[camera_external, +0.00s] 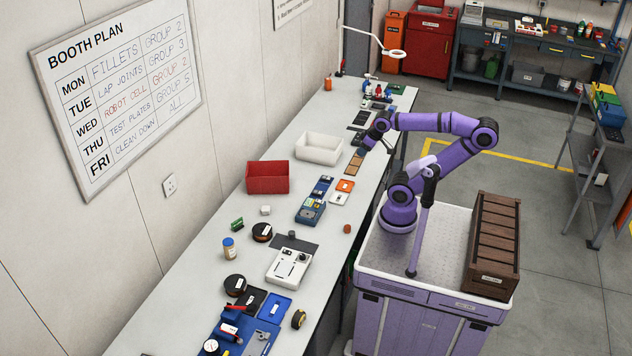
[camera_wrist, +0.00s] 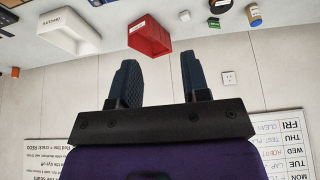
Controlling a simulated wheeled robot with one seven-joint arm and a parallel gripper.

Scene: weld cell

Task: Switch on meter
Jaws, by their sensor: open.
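A blue device with a grey face and a round dial (camera_external: 310,211), which looks like the meter, lies on the long white bench (camera_external: 218,258). Its switch position is too small to tell. My gripper (camera_external: 362,152) is above the bench, farther along it than the device and apart from it. In the wrist view my gripper (camera_wrist: 162,75) shows two dark fingers spread apart with nothing between them. The device does not show in the wrist view.
A red bin (camera_external: 267,178) and a white bin (camera_external: 319,148) stand along the wall side. A white box with controls (camera_external: 290,267), an orange-framed item (camera_external: 342,191) and a tan block (camera_external: 353,166) lie nearby. A lamp and small items crowd the far end.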

